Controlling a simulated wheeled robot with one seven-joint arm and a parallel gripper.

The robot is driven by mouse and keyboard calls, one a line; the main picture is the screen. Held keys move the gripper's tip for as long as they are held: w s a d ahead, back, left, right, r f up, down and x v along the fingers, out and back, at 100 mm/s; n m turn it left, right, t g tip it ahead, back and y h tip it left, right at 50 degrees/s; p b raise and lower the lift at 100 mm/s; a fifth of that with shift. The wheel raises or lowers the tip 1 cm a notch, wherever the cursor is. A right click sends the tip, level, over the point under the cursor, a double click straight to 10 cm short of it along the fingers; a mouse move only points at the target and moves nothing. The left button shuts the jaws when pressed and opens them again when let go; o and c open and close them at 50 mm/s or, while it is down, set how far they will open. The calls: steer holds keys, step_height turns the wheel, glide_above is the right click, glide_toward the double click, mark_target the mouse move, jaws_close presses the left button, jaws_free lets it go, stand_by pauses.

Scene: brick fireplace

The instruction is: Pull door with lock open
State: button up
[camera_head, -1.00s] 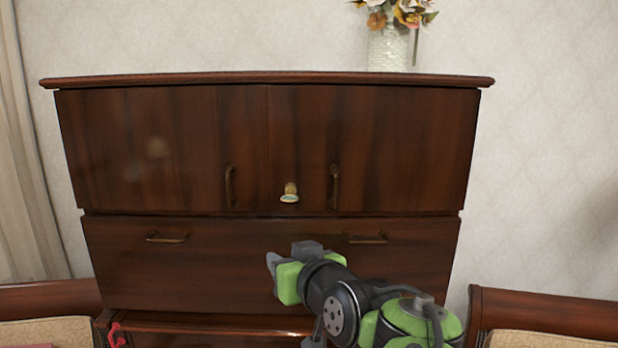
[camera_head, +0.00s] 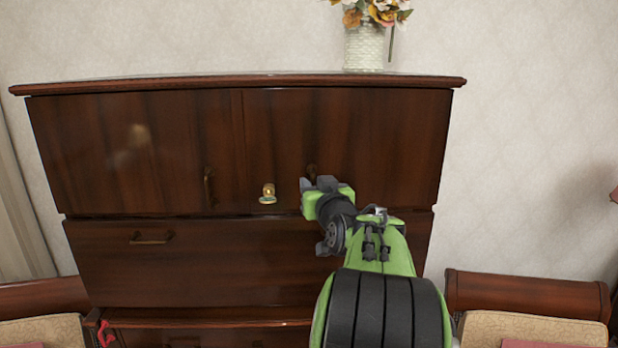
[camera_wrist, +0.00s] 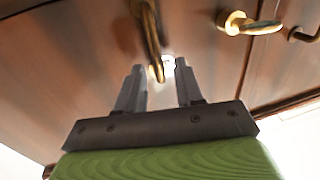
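The dark wood cabinet's right upper door (camera_head: 345,125) is closed. A brass lock (camera_head: 267,193) sits on this door near its left edge; it also shows at the upper right of the wrist view (camera_wrist: 248,23).
The left door (camera_head: 120,150) is closed, with its own handle (camera_head: 209,187). A wide drawer (camera_head: 200,275) lies below the doors. A flower vase (camera_head: 364,48) stands on the cabinet top. Chairs stand at lower left (camera_head: 45,295) and lower right (camera_head: 525,295).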

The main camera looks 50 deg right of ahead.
steer(key=shift+w+d, duration=0.3)
steer(key=shift+w, duration=0.05)
steer(key=shift+a, duration=0.1)
jaws_close()
steer(key=shift+r, duration=0.2)
stand_by(0.9)
